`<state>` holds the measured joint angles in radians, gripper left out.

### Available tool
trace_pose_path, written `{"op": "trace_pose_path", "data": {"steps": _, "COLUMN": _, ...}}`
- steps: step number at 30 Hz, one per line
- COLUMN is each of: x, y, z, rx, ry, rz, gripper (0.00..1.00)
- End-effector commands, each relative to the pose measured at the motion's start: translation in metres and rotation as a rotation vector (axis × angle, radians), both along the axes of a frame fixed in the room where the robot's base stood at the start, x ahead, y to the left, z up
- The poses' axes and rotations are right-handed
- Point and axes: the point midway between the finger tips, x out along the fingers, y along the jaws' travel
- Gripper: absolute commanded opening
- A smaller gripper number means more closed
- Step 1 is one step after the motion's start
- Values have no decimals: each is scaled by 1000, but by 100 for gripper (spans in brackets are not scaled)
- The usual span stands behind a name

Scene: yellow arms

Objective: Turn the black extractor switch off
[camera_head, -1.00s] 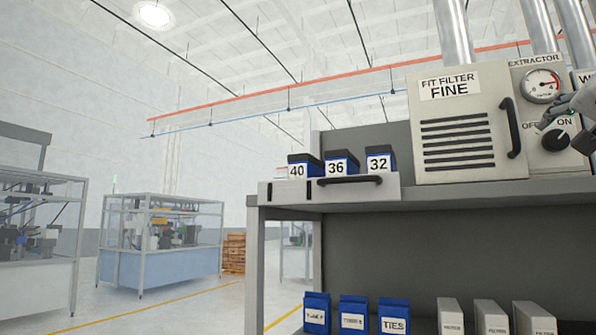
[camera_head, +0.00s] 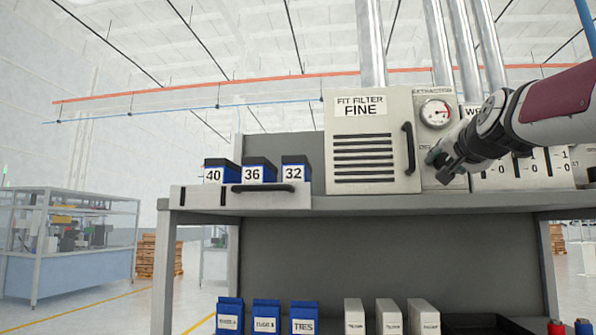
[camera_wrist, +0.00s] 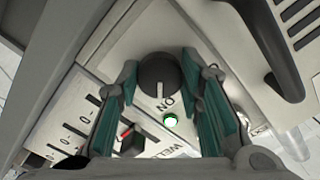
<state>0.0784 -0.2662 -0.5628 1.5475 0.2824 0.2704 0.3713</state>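The black extractor switch (camera_wrist: 158,78) is a round knob on a pale panel, in the middle of the wrist view. Its white pointer line points toward the ON label. A green lamp (camera_wrist: 170,120) next to that label is lit. My gripper (camera_wrist: 159,72) is open, with one teal finger on each side of the knob. I cannot tell whether the fingers touch it. In the head view my gripper (camera_head: 440,168) is in front of the extractor panel (camera_head: 421,101) and hides the switch.
A gauge (camera_head: 436,113) is above the switch. Left of it is the filter box (camera_head: 373,180) with a black handle (camera_head: 409,149). In the wrist view a smaller red-and-black switch (camera_wrist: 130,137) lies close to my left-hand finger. Blue boxes (camera_head: 258,170) stand on the shelf's left.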

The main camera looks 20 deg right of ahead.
Motion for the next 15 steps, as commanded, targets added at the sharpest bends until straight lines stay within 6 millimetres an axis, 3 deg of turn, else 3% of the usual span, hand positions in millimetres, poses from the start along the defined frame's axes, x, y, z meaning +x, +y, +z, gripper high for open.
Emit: {"op": "trace_pose_path", "data": {"steps": 15, "x": 1, "y": 0, "z": -1, "rx": -90, "ry": 55, "rz": 0, "gripper": 6}}
